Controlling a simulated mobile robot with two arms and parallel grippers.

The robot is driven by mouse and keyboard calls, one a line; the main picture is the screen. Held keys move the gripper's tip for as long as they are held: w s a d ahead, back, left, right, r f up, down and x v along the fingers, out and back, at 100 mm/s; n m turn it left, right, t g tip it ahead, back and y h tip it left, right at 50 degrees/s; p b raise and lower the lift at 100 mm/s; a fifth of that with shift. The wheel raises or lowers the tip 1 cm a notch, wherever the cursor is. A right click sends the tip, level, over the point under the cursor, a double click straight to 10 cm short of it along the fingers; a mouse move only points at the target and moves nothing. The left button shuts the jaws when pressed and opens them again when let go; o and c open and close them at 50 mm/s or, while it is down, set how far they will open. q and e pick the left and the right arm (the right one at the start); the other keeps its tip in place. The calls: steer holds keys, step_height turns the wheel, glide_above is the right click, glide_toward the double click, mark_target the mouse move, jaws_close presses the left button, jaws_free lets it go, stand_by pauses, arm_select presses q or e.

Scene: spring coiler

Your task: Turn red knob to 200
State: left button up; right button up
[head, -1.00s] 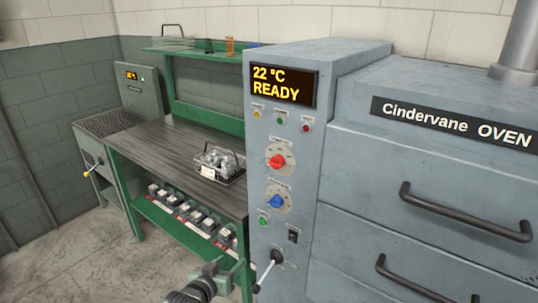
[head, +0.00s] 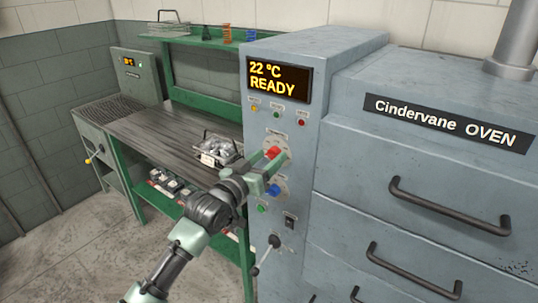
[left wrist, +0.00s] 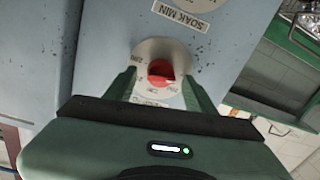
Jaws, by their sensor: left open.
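The red knob (head: 272,153) sits on a round dial on the oven's grey control panel. In the left wrist view the red knob (left wrist: 160,72) lies between the two fingers, with a pale dial plate (left wrist: 150,50) around it. My left gripper (head: 273,163) is open at the knob, one finger on each side of it; I cannot tell whether the fingers touch it. The display (head: 279,80) reads 22 °C READY. My right gripper is not in view.
A blue knob (head: 273,190) is just below the red one, partly behind my left gripper. A black switch (head: 289,222) and a lever (head: 263,257) are lower on the panel. A wire basket (head: 222,152) stands on the workbench (head: 150,136). Drawer handles (head: 450,207) stick out at right.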

arm_select(q)
steer(key=shift+w+d, duration=0.15)
steer(key=shift+w, duration=0.2)
jaws_close()
steer(key=m, duration=0.4)
steer(key=shift+f+m+b, duration=0.15)
steer(key=shift+m+b, duration=0.15)
steer(key=shift+b, duration=0.1)
steer(key=m, duration=0.4)
steer(key=shift+d+m+h, duration=0.1)
steer(key=shift+m+h, duration=0.2)
steer(key=shift+m, duration=0.4)
steer(key=shift+f, duration=0.1)
